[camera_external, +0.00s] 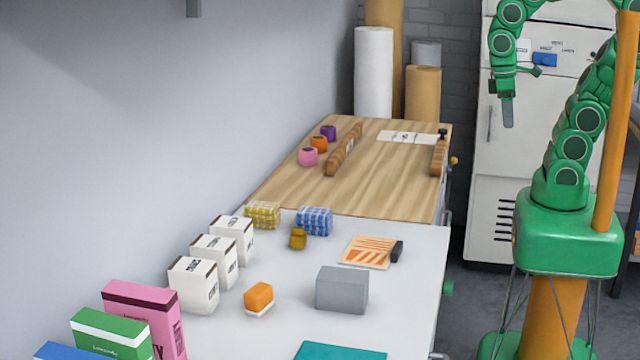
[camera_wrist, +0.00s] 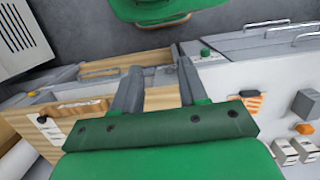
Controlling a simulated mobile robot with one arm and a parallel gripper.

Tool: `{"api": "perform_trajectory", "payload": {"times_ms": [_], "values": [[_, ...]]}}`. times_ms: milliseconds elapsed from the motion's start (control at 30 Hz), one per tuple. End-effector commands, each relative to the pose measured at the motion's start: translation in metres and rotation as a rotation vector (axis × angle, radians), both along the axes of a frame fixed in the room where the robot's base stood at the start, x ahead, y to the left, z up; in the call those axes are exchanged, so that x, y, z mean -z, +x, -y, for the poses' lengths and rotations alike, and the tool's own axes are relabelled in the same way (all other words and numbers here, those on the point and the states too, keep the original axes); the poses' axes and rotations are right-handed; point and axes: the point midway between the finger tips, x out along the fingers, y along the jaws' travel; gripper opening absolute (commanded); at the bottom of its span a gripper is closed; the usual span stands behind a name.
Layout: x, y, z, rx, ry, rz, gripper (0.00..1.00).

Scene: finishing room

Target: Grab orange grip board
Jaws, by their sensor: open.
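An orange block on a white base (camera_external: 258,298), which looks like the orange grip board, lies on the pale front table, right of the white boxes. It shows small at the right edge of the wrist view (camera_wrist: 305,129). My gripper (camera_external: 507,115) hangs high at the upper right in front of the white cabinet, well away from the board. In the wrist view its two grey fingers are apart, with nothing between them (camera_wrist: 158,88).
A grey block (camera_external: 342,289) stands right of the orange block. Behind it lies an orange-striped sheet (camera_external: 364,252) with a dark piece. White boxes (camera_external: 193,285) stand left. A teal sheet (camera_external: 340,351) lies in front. The wooden bench (camera_external: 385,180) is behind.

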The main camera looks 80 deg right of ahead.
Motion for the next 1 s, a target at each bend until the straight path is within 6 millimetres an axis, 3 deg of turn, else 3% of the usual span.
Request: {"api": "perform_trajectory", "payload": {"times_ms": [633,767,1000], "values": [[0.003,0.002,-0.004,0.003,0.014,-0.008,0.48],[0.011,0.010,-0.018,0.016,0.064,-0.033,0.48],[0.032,0.035,-0.060,0.075,0.213,-0.096,0.48]]}}
